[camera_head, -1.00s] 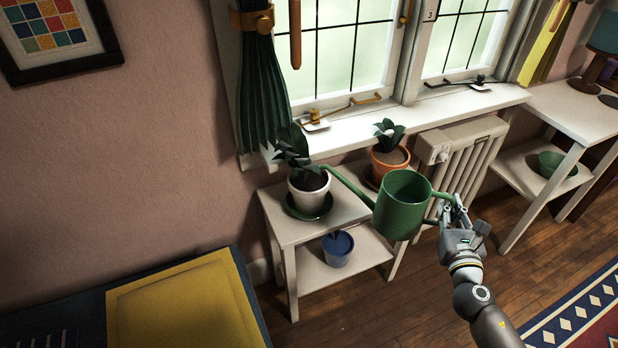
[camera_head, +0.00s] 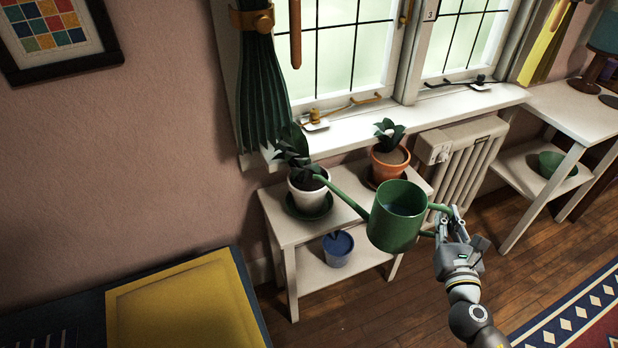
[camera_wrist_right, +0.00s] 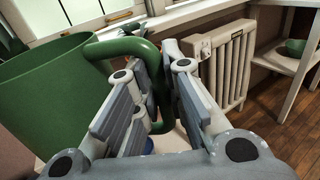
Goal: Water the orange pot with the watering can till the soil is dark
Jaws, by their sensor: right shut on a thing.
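The orange pot (camera_head: 389,166) with a dark-leaved plant stands at the right end of the small white shelf's top. The soil in it looks light brown. My right gripper (camera_head: 450,219) is shut on the handle of the green watering can (camera_head: 392,232), in front of the shelf. The can looks near upright, with dark water inside. Its spout reaches up and left, its tip in front of the white pot (camera_head: 307,196) in the picture. No water stream shows. In the wrist view, the gripper (camera_wrist_right: 160,85) closes around the green handle beside the can body (camera_wrist_right: 50,100). My left gripper is not in view.
The white shelf (camera_head: 290,232) holds a blue pot (camera_head: 338,247) on its lower board. A radiator (camera_head: 468,160) stands right of it under the window sill (camera_head: 440,104). A yellow-topped piece (camera_head: 185,305) is at lower left. Wood floor lies open in front.

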